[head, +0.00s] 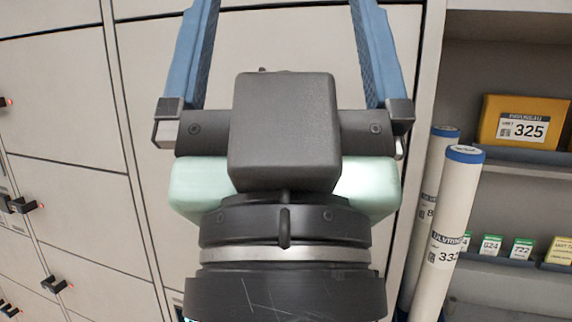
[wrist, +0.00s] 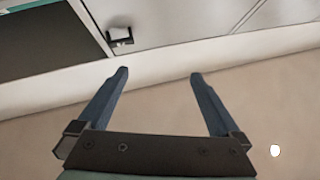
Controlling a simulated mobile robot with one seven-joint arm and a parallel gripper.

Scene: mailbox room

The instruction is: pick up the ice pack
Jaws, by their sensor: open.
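I cannot make out an ice pack in either view. My gripper (wrist: 159,73) is open and empty in the wrist view, its two blue fingers apart over the pale wall base and the brown floor. In the head view my gripper (head: 284,12) fills the middle, with its fingers spread and their tips cut off by the top edge. It hides part of the pale locker doors behind it.
Pale locker doors (head: 68,100) with dark latches stand at the left. White tubes with blue caps (head: 455,205) lean at the right, beside shelves with a yellow box (head: 500,105) and small cards (head: 521,248). A dark panel (wrist: 45,45) shows in the wrist view.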

